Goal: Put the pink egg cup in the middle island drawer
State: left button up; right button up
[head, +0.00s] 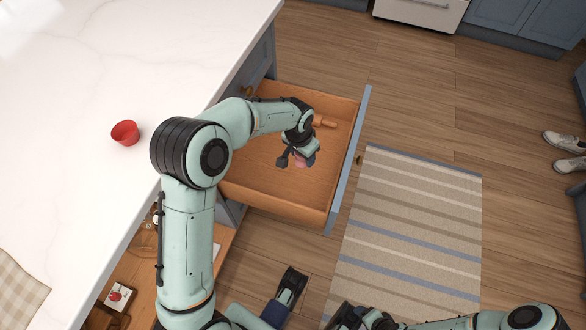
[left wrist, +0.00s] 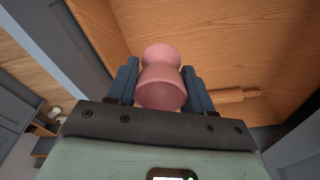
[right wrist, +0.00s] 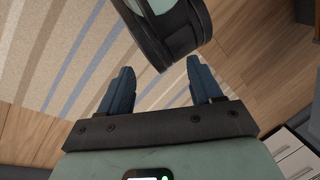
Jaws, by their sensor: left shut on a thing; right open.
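The pink egg cup (left wrist: 161,82) is between the fingers of my left gripper (left wrist: 161,88), which is shut on it. In the head view my left gripper (head: 297,158) is over the open wooden drawer (head: 265,190) of the island, and only a little of the egg cup (head: 303,161) shows beside the fingers. I cannot tell whether the cup touches the drawer floor. My right gripper (right wrist: 157,92) is open and empty in the right wrist view, with the striped rug and wood floor behind it.
A wooden rolling pin (head: 323,122) lies in the drawer, also seen in the left wrist view (left wrist: 233,96). A striped rug (head: 410,230) lies right of the drawer. Shoes (head: 565,141) show at the right edge.

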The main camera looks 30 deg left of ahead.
pick_arm(q)
jog(key=b, duration=0.3)
send_over(301, 187)
jog(key=f, duration=1.5)
jog(key=shift+s, duration=0.3)
notch_tip(301, 187, down, 3)
jog(key=shift+f+b, duration=0.2)
jog(key=shift+b, duration=0.4)
pick_arm(e)
jog(key=w+d+f+t+h, duration=0.1)
jog(key=w+d+f, duration=0.2)
jog(key=w+f, duration=0.1)
jog(key=shift+w+f, duration=0.15)
jog(key=shift+f, duration=0.5)
jog(key=shift+d, duration=0.1)
pick_arm(q)
jog(key=shift+f, duration=0.15)
jog(key=o, duration=1.1)
pick_arm(e)
jog(key=shift+s+f, duration=0.2)
